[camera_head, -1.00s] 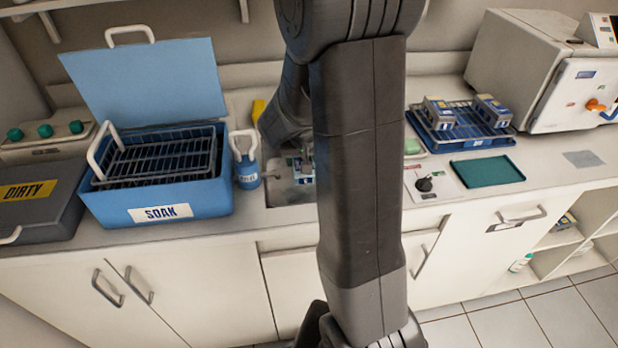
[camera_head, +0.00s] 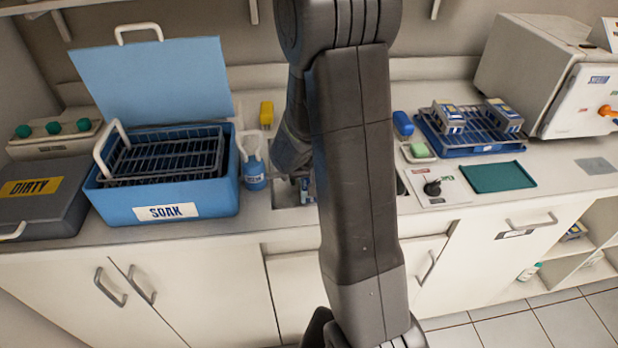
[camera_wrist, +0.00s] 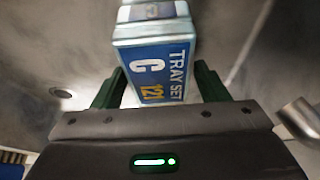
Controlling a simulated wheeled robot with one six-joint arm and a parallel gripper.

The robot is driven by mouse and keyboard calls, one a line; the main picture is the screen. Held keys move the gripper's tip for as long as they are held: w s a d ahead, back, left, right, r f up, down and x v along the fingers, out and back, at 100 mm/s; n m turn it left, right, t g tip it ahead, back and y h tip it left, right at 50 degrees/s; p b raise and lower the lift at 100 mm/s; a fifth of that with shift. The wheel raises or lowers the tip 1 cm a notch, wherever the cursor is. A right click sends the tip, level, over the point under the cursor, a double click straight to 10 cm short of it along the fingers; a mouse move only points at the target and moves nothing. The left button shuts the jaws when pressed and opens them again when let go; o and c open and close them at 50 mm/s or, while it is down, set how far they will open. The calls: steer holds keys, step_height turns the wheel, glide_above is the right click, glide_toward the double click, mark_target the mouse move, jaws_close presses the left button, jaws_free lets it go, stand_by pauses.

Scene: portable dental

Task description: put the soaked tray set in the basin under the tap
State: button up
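A tray set (camera_wrist: 153,60) labelled "TRAY SET C 121", with a blue label, sits between the two green fingers of my gripper (camera_wrist: 158,80) in the wrist view. The fingers lie close along both sides and appear shut on it. Behind it is the grey metal basin (camera_wrist: 235,40) with a round drain (camera_wrist: 61,93) to the left. A metal cylinder (camera_wrist: 300,118), possibly the tap, shows at the right. In the head view my arm hides most of the basin (camera_head: 290,196) and gripper. Whether the set touches the basin floor cannot be told.
To the right are a soap dish (camera_head: 418,153), a blue rack (camera_head: 470,146) with boxes, a green tray (camera_head: 497,177) and a white machine (camera_head: 545,75).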

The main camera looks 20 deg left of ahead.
steer(key=shift+r, duration=0.1)
steer(key=shift+r+p, duration=0.2)
steer(key=shift+p, duration=0.1)
steer(key=p+v, duration=0.1)
steer(key=v, duration=1)
steer(key=shift+s+d+r, duration=0.1)
steer(key=shift+s+r, duration=0.05)
steer(key=shift+r, duration=0.15)
stand_by(0.8)
